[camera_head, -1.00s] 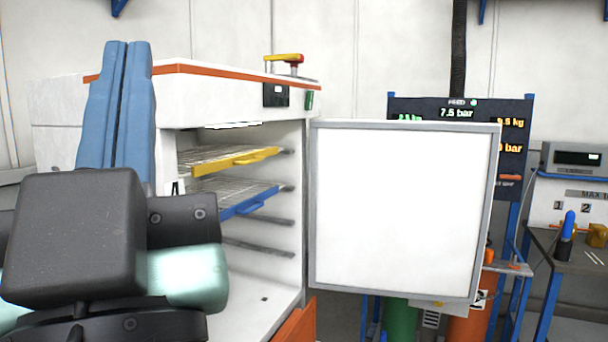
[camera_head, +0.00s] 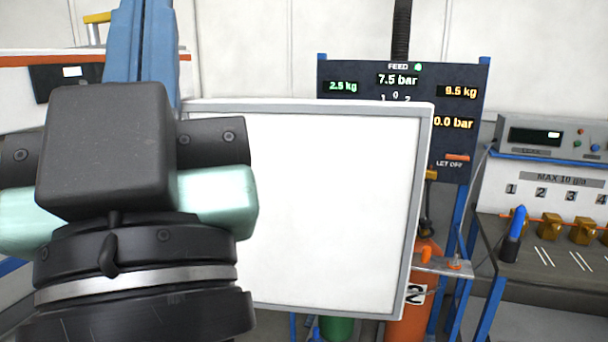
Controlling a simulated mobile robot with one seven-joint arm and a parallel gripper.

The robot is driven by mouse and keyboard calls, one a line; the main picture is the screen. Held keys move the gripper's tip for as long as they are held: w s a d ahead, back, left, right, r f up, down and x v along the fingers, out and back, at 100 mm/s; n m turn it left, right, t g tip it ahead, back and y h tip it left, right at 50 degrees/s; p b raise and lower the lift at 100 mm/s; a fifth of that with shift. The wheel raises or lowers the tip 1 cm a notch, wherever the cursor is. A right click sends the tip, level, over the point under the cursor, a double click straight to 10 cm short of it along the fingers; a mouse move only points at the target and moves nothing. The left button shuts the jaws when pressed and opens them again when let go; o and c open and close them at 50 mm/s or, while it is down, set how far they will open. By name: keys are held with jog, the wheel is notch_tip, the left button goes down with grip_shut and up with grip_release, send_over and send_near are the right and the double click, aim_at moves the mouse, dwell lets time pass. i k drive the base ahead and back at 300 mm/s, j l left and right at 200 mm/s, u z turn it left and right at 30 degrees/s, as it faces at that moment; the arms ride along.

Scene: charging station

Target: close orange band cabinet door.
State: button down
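The orange band cabinet (camera_head: 15,95) is at the left edge, mostly hidden behind my arm. Its orange band (camera_head: 30,60) shows along the top edge. Its door (camera_head: 330,200) stands open, a white panel with a grey frame, filling the middle of the view. My gripper (camera_head: 140,40) has blue fingers pointing up, side by side with only a thin line between them; they look shut and empty. The fingertips run out of the top of the picture. My gripper overlaps the door's left side in view; I cannot tell whether they touch.
A dark display panel (camera_head: 460,120) stands behind the door on the right. An orange cylinder (camera_head: 410,290) is below it. At the right, a bench (camera_head: 530,290) holds a blue-tipped tool (camera_head: 514,235) and brass blocks (camera_head: 585,232). A yellow handle (camera_head: 97,18) sits on top of the cabinet.

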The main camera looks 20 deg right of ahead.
aim_at(339, 184)
jog(key=i+l+z, duration=0.2)
jog(key=i+l, duration=0.3)
jog(key=l, duration=0.35)
jog(key=i+l+z, duration=0.15)
jog(key=i+l, duration=0.4)
jog(key=l, duration=0.25)
jog(key=i+l+z, duration=0.2)
jog(key=i+l, duration=0.35)
jog(key=l, duration=0.15)
